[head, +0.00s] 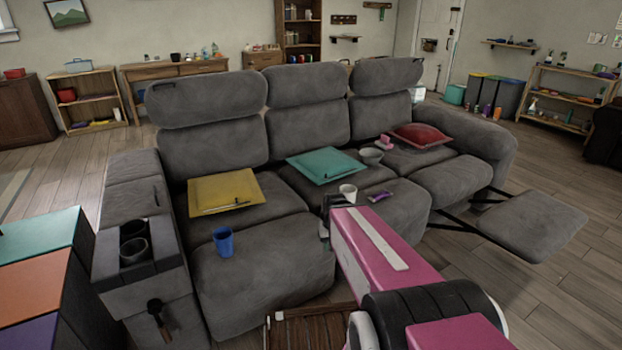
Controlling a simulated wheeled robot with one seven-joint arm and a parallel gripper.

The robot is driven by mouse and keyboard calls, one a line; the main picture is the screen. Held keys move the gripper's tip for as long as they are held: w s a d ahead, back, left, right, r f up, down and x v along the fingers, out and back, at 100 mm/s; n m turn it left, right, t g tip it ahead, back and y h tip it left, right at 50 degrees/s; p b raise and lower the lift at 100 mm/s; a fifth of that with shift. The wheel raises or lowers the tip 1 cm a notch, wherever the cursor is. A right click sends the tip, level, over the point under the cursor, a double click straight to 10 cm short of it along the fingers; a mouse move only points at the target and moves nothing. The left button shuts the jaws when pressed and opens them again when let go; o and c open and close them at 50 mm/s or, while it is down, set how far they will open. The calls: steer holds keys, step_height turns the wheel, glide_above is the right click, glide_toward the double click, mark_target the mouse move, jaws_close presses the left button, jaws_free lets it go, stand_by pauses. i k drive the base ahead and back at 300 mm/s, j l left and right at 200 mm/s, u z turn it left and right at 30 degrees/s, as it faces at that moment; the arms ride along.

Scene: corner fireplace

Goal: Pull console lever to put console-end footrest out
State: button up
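A grey three-seat sofa (300,195) fills the middle of the head view. Its console (140,225) is at the left end, with two dark cup holders on top. The console-end footrest (265,275) is folded in against the sofa front. The far-right footrest (535,222) is extended on its dark linkage. My gripper (326,215) is at the far end of my pink arm, over the middle seat's front, well right of the lever. My arm hides much of it, so its fingers are unclear.
A blue cup (223,241) stands on the console-end seat near its front edge. A colored cabinet (45,275) stands left of the console.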

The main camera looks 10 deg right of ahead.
mark_target(162, 327)
steer(key=u, duration=2)
steer(key=k+j, duration=0.15)
steer(key=i+l, duration=0.15)
